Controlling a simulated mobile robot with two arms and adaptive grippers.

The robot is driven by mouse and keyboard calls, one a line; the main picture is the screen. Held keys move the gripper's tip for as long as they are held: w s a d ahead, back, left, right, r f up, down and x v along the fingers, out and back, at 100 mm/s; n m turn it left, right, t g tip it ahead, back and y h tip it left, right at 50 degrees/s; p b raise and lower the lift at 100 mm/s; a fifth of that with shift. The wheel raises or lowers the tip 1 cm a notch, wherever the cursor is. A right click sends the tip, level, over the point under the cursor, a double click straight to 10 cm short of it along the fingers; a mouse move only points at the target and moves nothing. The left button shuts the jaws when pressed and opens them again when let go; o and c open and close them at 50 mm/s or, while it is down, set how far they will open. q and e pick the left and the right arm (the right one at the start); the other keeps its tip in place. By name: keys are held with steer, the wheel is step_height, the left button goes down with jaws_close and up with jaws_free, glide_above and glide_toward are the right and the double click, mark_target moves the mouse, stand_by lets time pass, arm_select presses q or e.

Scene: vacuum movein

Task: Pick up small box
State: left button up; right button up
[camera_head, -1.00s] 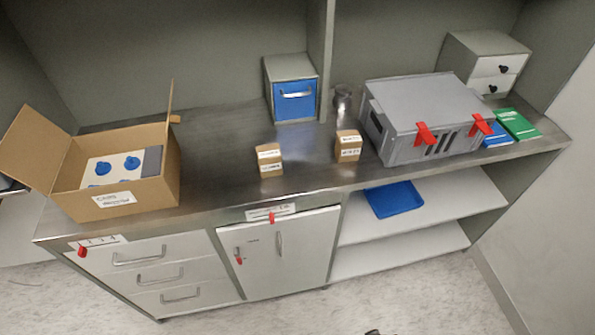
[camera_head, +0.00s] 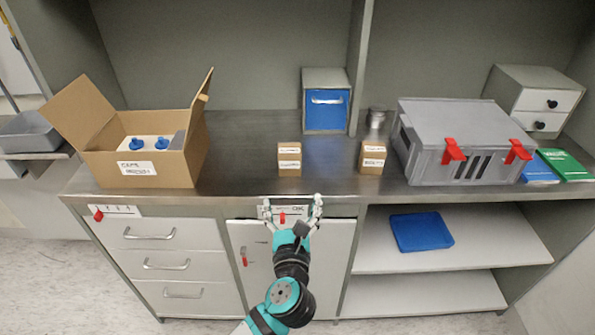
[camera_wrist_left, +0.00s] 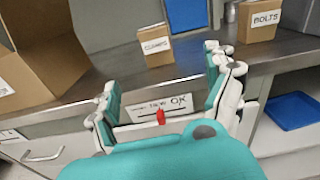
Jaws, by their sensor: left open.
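Two small cardboard boxes with white labels stand upright on the metal counter. The left small box (camera_head: 289,159) also shows in the left wrist view (camera_wrist_left: 157,47), with a label that seems to read "CLAMPS". The right small box (camera_head: 372,158) is labelled "BOLTS" in the left wrist view (camera_wrist_left: 259,21). My left gripper (camera_head: 293,203) is open and empty, in front of the counter's front edge and below the left small box, apart from it. In the left wrist view its fingers (camera_wrist_left: 160,85) are spread, with the left small box beyond them. My right gripper is not in view.
A large open carton (camera_head: 145,168) with blue-knobbed contents stands at the left. A blue-fronted drawer unit (camera_head: 326,108) and a metal jar (camera_head: 376,120) stand behind. A grey case with red latches (camera_head: 462,118) is at the right. The counter between the carton and left small box is clear.

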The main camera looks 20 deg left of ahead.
mark_target(290, 160)
arm_select(q)
steer(key=x, duration=0.3)
steer(key=r+x, duration=0.1)
steer(key=x, duration=0.3)
steer(key=r+x, duration=0.1)
steer(key=x, duration=0.3)
steer(key=shift+a, duration=0.15)
steer(key=shift+a+f+x, duration=0.1)
steer(key=shift+f+x, duration=0.05)
steer(key=shift+x, duration=1.4)
steer(key=shift+a+f+x, duration=0.1)
steer(key=shift+f+x, duration=0.1)
steer(key=shift+x, duration=1.35)
steer(key=shift+s, duration=0.1)
steer(key=c, duration=1.4)
steer(key=shift+r, duration=0.1)
